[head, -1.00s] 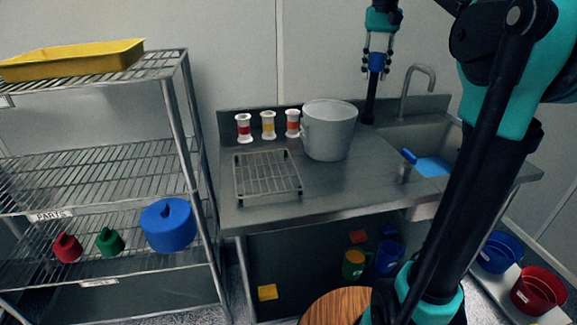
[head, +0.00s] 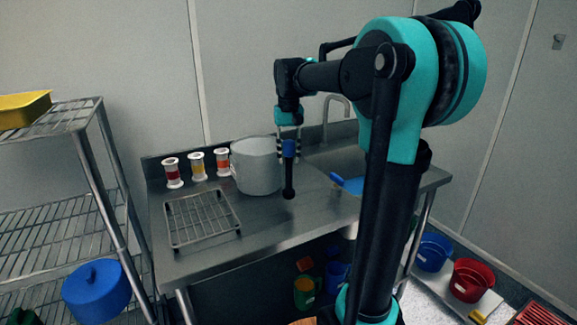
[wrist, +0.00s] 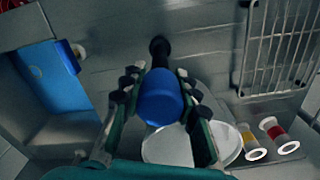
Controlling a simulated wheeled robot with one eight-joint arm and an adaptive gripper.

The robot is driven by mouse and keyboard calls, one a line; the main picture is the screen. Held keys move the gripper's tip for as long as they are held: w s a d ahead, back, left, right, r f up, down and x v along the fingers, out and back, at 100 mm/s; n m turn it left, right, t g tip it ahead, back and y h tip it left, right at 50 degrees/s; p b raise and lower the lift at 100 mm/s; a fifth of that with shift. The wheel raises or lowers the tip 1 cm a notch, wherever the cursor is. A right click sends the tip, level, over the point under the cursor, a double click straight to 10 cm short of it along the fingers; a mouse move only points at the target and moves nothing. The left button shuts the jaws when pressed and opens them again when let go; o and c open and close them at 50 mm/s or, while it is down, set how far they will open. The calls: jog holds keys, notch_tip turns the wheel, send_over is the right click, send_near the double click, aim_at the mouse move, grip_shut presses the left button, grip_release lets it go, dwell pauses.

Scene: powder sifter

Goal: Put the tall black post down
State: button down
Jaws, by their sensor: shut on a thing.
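The tall black post (head: 289,178) with a blue top (head: 289,148) hangs upright from my gripper (head: 289,152). My gripper is shut on its blue top. The post is in front and to the right of the grey bucket, over the steel counter (head: 255,222). I cannot tell whether its rounded foot touches the counter. In the wrist view the blue top (wrist: 160,98) sits between the fingers, and the black shaft (wrist: 159,50) points away; most of it is hidden behind the top.
The grey bucket (head: 256,168) and several coloured spools (head: 197,167) stand at the back. A wire rack (head: 202,220) lies at the left. The sink with a blue item (head: 347,184) is at the right. Bare counter lies between rack and sink. A wire shelf (head: 60,205) stands at far left.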

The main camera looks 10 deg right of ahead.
aim_at(289, 141)
jog(key=shift+f, duration=1.9)
jog(key=c, duration=1.1)
grip_release()
jog(key=shift+f, duration=0.1)
jog(key=shift+c, duration=0.2)
notch_tip(289, 141, up, 12)
jog(key=shift+r, duration=0.15)
